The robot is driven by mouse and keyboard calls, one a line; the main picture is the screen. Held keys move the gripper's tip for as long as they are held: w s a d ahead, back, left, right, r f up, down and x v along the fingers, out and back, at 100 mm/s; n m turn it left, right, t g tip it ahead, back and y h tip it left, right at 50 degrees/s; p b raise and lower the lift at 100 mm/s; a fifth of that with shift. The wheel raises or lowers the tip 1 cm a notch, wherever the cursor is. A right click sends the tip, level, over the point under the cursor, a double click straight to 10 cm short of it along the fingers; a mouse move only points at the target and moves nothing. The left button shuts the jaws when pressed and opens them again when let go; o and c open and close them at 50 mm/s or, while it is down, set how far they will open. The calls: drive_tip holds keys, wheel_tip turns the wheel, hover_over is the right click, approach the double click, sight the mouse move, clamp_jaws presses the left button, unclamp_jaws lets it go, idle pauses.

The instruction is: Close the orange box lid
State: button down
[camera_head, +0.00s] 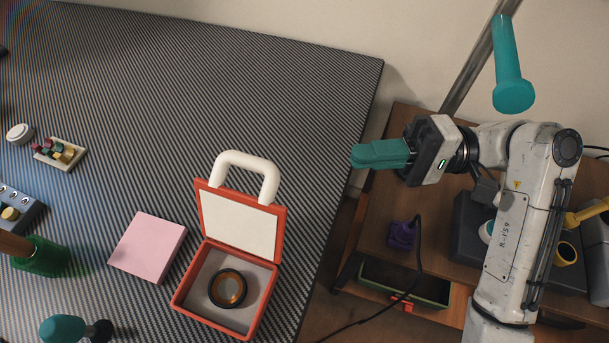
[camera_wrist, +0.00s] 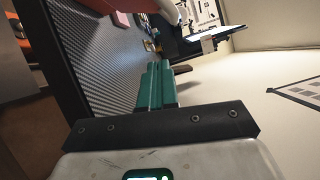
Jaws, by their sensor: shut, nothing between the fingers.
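The orange box (camera_head: 220,294) stands on the striped table near its right edge, with a round dark-rimmed lens (camera_head: 228,289) inside. Its lid (camera_head: 240,222) stands open, tilted up at the back, showing a pale inner panel. A white handle (camera_head: 245,172) rises from the lid's top edge. My gripper (camera_head: 358,156) has teal fingers, shut and empty, up and to the right of the lid and apart from it. In the wrist view the shut fingers (camera_wrist: 153,82) point toward the table, and part of an orange-red surface shows at the top left.
A pink block (camera_head: 148,247) lies left of the box. A small tray of coloured pieces (camera_head: 60,153) and a white round button (camera_head: 19,133) are farther left. The table (camera_head: 200,80) is clear behind the lid. A wooden shelf (camera_head: 385,190) stands below my arm.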

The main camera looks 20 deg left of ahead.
sight(265, 162)
drive_tip(key=s+a+r, duration=0.1)
drive_tip(key=s+a, duration=0.1)
drive_tip(key=s+a+r+g+b, duration=0.1)
drive_tip(key=s+a, duration=0.1)
drive_tip(key=a, duration=0.1)
drive_tip(key=s+a+r+n+g+b, duration=0.1)
drive_tip(key=s+a, duration=0.1)
drive_tip(key=shift+a+r, duration=0.1)
drive_tip(key=shift+a, duration=0.2)
idle(0.4)
drive_tip(key=s+r+p, duration=0.1)
drive_tip(key=p, duration=0.1)
drive_tip(key=s+r+n+h+p, duration=0.1)
drive_tip(key=s+p, duration=0.1)
drive_tip(key=shift+d+r, duration=0.1)
drive_tip(key=shift+r, duration=0.05)
drive_tip(key=shift+p, duration=0.3)
